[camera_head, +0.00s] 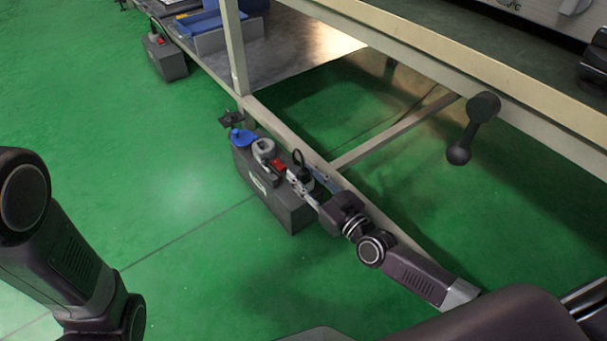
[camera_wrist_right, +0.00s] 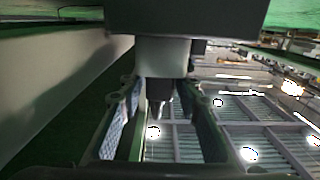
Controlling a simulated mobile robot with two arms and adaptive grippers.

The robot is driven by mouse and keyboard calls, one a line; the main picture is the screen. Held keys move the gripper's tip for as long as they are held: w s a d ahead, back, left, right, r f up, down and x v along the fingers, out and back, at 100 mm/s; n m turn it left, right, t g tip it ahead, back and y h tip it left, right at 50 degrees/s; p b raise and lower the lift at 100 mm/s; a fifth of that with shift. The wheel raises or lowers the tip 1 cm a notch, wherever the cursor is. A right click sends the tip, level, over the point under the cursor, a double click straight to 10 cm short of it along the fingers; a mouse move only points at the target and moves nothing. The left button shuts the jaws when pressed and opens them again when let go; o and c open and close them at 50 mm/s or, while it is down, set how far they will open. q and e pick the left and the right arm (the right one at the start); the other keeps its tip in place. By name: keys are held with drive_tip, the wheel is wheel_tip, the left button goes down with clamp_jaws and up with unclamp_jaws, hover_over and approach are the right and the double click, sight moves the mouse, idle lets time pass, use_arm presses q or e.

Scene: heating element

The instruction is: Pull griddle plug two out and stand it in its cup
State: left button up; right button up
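A dark grey box (camera_head: 285,207) stands on the floor beside the table frame, with several small fittings on its top. A black plug-like piece with a loop (camera_head: 299,157) stands at the box's right end; I cannot tell whether it is griddle plug two. A light grey ring-shaped cup (camera_head: 263,149) sits left of it. My right gripper (camera_head: 306,192) reaches to the box's right end. In the right wrist view, its fingers (camera_wrist_right: 163,110) are apart, on either side of a pale block (camera_wrist_right: 163,57) with a dark tip; contact is unclear. My left gripper is out of view.
A blue funnel-like piece (camera_head: 242,137) and a red part (camera_head: 278,166) are also on the box. The table leg (camera_head: 234,45) and lower rail (camera_head: 395,130) run close behind. Another grey box (camera_head: 168,62) stands farther back. Green floor at left is clear.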

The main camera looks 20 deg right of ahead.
drive_tip(key=shift+o, duration=0.9)
drive_tip(key=shift+s, duration=0.1)
drive_tip(key=v, duration=1.1)
drive_tip(key=shift+s+d, duration=0.15)
drive_tip(key=shift+s, duration=0.25)
drive_tip(key=shift+r, duration=0.1)
